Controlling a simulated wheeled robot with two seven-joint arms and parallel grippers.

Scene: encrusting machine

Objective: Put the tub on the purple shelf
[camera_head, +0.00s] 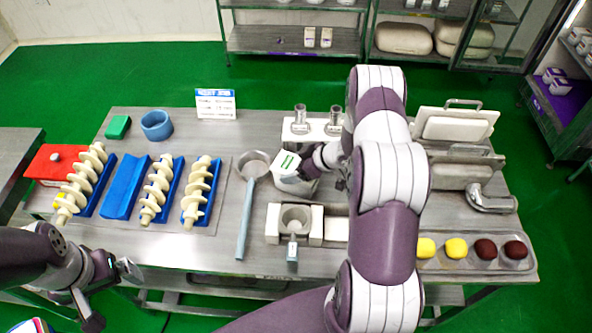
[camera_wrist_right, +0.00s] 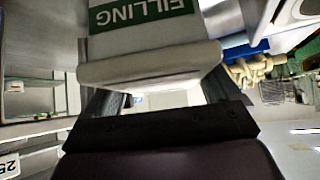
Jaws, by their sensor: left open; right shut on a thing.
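A white tub (camera_head: 286,172) with a green label is over the middle of the steel table. My right gripper (camera_head: 308,166) is shut on it from the right side. The tub (camera_wrist_right: 150,50) fills the upper middle of the right wrist view, its label reading "FILLING" upside down between the fingers. Whether it touches the table is unclear. A shelf unit with a purple surface (camera_head: 567,104) stands at the far right, with small white packs on it. My left gripper (camera_head: 112,295) is open and empty by the table's front left edge.
Metal machine parts (camera_head: 296,220) stand around the tub. A tray of yellow and dark balls (camera_head: 470,254) is at front right. Shelves (camera_head: 290,40) stand behind; green floor lies between.

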